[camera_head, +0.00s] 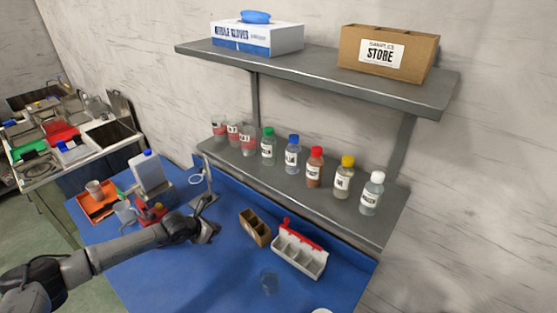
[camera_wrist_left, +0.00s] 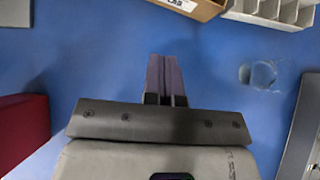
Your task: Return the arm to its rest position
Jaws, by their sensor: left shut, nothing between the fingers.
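My left arm comes in from the left in the head view, and my left gripper (camera_head: 207,228) is over the blue table, near a metal stand (camera_head: 208,190). In the left wrist view the fingers of my left gripper (camera_wrist_left: 164,75) are together, with nothing between them, above bare blue surface. My right arm and gripper do not show.
A brown box (camera_head: 255,227), a white compartment tray (camera_head: 299,253) and a clear glass (camera_head: 269,282) stand to the right on the blue table (camera_head: 225,275). A bottle (camera_head: 150,175) and orange tray (camera_head: 97,204) are at left. Several bottles line the lower shelf (camera_head: 335,210).

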